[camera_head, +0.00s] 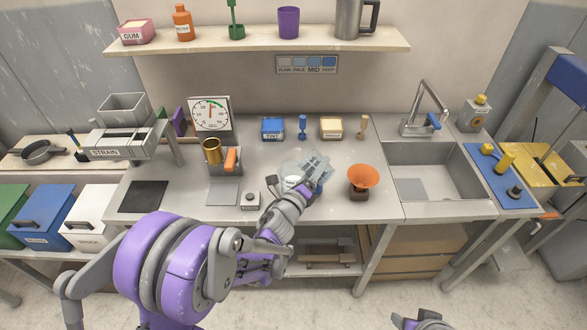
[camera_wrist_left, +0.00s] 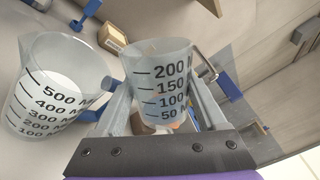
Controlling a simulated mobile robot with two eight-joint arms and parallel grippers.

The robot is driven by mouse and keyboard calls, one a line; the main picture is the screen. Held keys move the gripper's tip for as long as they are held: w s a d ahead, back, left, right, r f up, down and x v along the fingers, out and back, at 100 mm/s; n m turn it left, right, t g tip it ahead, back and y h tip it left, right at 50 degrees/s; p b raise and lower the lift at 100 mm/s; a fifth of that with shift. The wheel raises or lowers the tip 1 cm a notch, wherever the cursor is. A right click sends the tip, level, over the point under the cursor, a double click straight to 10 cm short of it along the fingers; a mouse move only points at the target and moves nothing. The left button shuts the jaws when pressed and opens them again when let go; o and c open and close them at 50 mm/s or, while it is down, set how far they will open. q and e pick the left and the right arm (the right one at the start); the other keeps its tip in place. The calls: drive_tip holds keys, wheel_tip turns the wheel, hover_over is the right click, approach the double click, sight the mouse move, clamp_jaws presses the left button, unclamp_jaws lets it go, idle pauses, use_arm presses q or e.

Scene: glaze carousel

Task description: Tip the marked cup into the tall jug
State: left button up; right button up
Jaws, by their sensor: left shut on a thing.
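The marked cup (camera_wrist_left: 160,80), clear with black lines from 50 to 200, is between the fingers of my left gripper (camera_head: 314,176). In the head view the cup (camera_head: 318,163) is held above the counter and looks tilted. The tall jug (camera_wrist_left: 48,100), clear with marks up to 500 and a blue handle, stands beside the cup in the left wrist view, apart from it. In the head view the jug (camera_head: 291,182) is partly hidden by my left gripper. Its inside looks whitish. Part of my right gripper (camera_head: 428,319) shows at the bottom edge; its jaws are unclear.
An orange bowl on a dark base (camera_head: 363,178) stands right of the cup. A dial (camera_head: 209,113), a brass cup (camera_head: 212,150) and a small black-topped box (camera_head: 250,200) are to the left. Blue (camera_head: 272,128) and yellow (camera_head: 331,127) boxes stand behind. The sink (camera_head: 435,172) is right.

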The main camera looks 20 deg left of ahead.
sight(325, 183)
use_arm(q)
drive_tip(key=shift+r+m, duration=0.1)
drive_tip(key=shift+m, duration=0.6)
drive_tip(key=shift+f+m, duration=0.3)
drive_tip(key=shift+m, duration=0.2)
drive_tip(key=shift+d+r+m+p, duration=0.2)
drive_tip(key=shift+r+m+p, duration=0.3)
drive_tip(key=shift+r+m, duration=0.1)
drive_tip(key=shift+s+d+m, duration=0.15)
drive_tip(key=shift+d+m, duration=0.1)
drive_tip(key=shift+m, duration=0.25)
drive_tip(key=shift+d+f+m+p, duration=0.3)
drive_tip(key=shift+p, duration=0.1)
drive_tip(key=m+p, duration=0.1)
drive_tip(key=d+f+m+p, duration=0.1)
drive_tip(key=d+m+p, duration=0.1)
drive_tip(key=m, duration=0.1)
drive_tip(key=shift+s+d+f, duration=0.2)
drive_tip(key=shift+d, duration=0.05)
drive_tip(key=f+m, duration=0.1)
drive_tip(key=d+f+m+b, duration=0.1)
drive_tip(key=f, duration=0.1)
drive_tip(key=shift+s, duration=0.2)
use_arm(e)
wheel_tip(325, 183, up, 6)
drive_tip(key=w, duration=0.2)
drive_tip(key=shift+w, duration=0.25)
